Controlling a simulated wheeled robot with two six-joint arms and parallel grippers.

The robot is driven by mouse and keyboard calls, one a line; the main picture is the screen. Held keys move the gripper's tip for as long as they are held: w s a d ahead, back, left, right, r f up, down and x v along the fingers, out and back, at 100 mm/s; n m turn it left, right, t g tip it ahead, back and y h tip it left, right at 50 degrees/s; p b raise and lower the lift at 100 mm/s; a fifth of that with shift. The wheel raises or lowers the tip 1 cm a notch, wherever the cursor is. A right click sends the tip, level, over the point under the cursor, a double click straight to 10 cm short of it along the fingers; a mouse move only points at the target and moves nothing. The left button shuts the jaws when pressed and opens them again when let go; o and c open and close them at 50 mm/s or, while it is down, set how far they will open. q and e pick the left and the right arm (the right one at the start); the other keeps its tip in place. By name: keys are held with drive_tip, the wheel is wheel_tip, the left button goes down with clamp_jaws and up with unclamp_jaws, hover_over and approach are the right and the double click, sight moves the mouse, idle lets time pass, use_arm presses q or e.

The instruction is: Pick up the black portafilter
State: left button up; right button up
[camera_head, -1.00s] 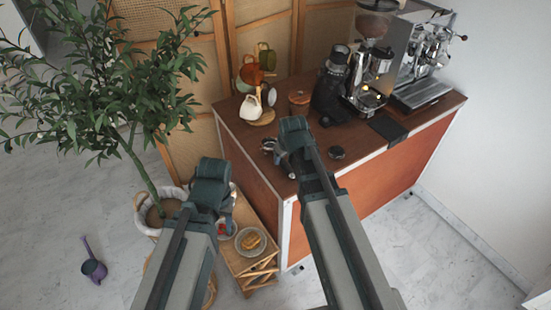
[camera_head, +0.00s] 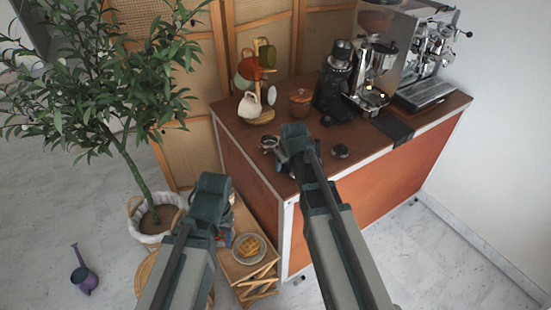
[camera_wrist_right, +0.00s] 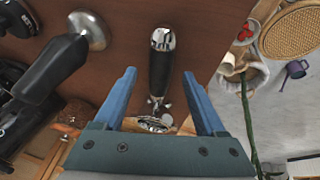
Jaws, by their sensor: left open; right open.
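The black portafilter (camera_wrist_right: 160,70) lies on the brown counter. In the right wrist view its black handle, with a chrome end, lies between the spread blue fingers of my right gripper (camera_wrist_right: 160,82). Its metal head shows near the gripper's palm. I see no clear contact with the fingers. In the head view the metal head of the portafilter (camera_head: 269,143) shows left of my right gripper (camera_head: 285,162), which hides the handle. My left gripper (camera_head: 224,222) is open and empty, low beside the counter's left end, its fingers mostly hidden by its own body.
A tamper (camera_head: 340,151) stands on the counter (camera_head: 240,145) near the portafilter. A mug stand (camera_head: 264,85), a grinder (camera_head: 335,85) and an espresso machine (camera_head: 425,55) stand behind. A wooden stool with a plate (camera_head: 249,247) and a potted tree (camera_head: 155,215) are at left.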

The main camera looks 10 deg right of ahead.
drive_tip(key=shift+b+x, duration=0.35)
drive_tip(key=shift+x, duration=0.55)
drive_tip(key=shift+r, duration=0.1)
clamp_jaws()
idle(0.6)
